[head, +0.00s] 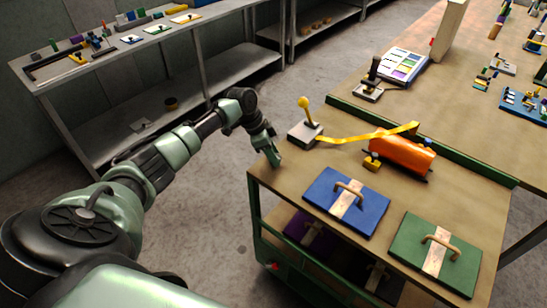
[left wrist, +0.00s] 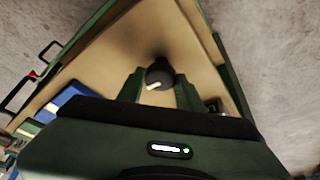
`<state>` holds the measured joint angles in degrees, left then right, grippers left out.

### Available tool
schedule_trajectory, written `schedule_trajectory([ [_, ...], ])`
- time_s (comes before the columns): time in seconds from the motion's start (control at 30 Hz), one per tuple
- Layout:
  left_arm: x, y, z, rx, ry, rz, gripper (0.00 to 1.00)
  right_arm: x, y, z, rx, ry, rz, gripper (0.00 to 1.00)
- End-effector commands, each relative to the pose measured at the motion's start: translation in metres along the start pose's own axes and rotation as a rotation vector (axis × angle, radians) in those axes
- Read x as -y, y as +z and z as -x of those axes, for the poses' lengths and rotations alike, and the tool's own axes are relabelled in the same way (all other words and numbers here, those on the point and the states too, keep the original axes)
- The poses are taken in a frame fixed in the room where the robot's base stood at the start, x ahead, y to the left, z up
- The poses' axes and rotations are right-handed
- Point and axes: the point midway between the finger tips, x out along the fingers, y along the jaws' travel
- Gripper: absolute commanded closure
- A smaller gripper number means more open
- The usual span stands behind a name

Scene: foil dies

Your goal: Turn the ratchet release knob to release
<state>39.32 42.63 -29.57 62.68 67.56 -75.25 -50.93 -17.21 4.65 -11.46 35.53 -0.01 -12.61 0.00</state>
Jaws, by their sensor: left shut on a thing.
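My left gripper (head: 275,158) is at the near left corner of the wooden cart top (head: 290,185), pointing down. In the left wrist view its two fingers (left wrist: 158,90) are shut on a dark round knob (left wrist: 160,72) with a white pointer mark. The pointer slants toward the lower left of that view. In the head view the knob is hidden by the gripper. A grey block with a yellow ball-topped lever (head: 304,130) stands just right of the gripper. A yellow strap (head: 350,138) runs from it to an orange cylinder (head: 402,154). My right gripper is out of view.
A blue plate (head: 318,193) and a green plate (head: 410,240), both with wooden handles, lie along the cart's front. A raised green edge (head: 350,110) runs along the back. A larger table with a panel of coloured squares (head: 404,66) stands behind.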

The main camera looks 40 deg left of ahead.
Motion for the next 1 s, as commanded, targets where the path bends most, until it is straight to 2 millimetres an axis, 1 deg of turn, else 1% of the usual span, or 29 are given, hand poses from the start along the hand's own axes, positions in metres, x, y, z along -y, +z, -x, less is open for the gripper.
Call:
schedule_trajectory([
  [0.5, 0.0006, 0.0002, 0.0006, 0.002, 0.006, -0.018, 1.0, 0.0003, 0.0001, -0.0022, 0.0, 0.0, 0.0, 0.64],
  [0.53, 0.0006, 0.0002, 0.0006, 0.002, 0.006, -0.018, 0.59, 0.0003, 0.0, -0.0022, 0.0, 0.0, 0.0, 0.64],
  [0.6, 0.0006, 0.0002, 0.0006, 0.002, 0.006, -0.018, 0.43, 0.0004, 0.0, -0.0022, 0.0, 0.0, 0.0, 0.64],
  [0.9, 0.0005, 0.0002, 0.0009, 0.001, 0.006, -0.017, 0.43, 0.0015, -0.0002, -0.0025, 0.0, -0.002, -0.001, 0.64],
  [1.0, 0.0015, 0.0007, 0.007, 0.0, 0.004, -0.016, 0.43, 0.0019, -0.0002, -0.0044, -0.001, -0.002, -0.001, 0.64],
])
